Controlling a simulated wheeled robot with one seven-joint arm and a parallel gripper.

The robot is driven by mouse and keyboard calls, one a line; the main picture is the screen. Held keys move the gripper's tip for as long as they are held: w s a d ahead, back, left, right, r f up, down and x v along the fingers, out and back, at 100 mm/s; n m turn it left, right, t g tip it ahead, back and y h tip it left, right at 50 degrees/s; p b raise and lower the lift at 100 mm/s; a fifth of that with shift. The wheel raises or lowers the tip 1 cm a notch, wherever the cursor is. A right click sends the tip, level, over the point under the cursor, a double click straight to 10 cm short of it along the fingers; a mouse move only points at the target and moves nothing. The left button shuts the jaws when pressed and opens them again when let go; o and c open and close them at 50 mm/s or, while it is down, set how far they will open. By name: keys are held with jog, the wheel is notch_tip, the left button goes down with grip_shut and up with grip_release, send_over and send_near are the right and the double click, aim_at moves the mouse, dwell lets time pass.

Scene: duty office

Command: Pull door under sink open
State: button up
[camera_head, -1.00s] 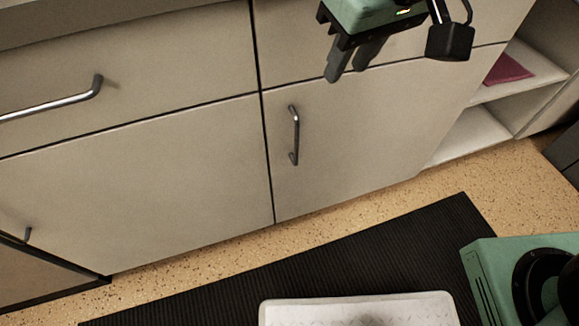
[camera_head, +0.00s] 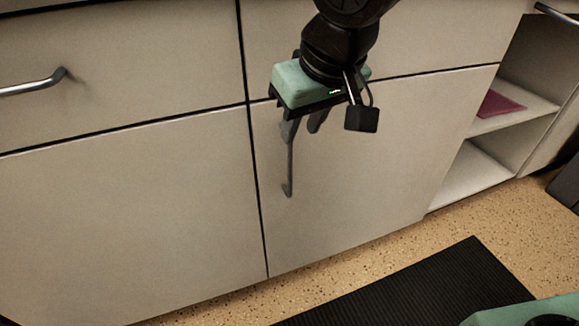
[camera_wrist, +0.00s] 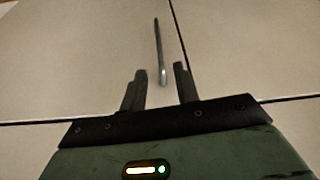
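The cabinet door (camera_head: 360,165) is a pale lower panel and is closed flush with its neighbours. Its slim vertical metal handle (camera_head: 290,170) is near its left edge; the upper part is hidden behind my gripper in the head view. My gripper (camera_head: 302,128) is in front of the handle's upper end, fingers pointing towards the door. In the wrist view the handle (camera_wrist: 158,48) appears in line with the gap between the two spread fingers (camera_wrist: 159,86), its near end between the tips. The fingers are apart and do not grip it; I cannot tell the remaining depth.
Drawers run above the door, one with a bar handle (camera_head: 35,84) at the left. Open shelves holding a dark red item (camera_head: 500,104) are at the right. A black ribbed mat (camera_head: 430,290) lies on the speckled floor (camera_head: 385,248).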

aim_at(291, 154)
jog(key=b+x, duration=0.4)
jog(key=x, duration=0.5)
jog(key=shift+w+a+f, duration=0.1)
jog(key=shift+f, duration=0.2)
grip_shut()
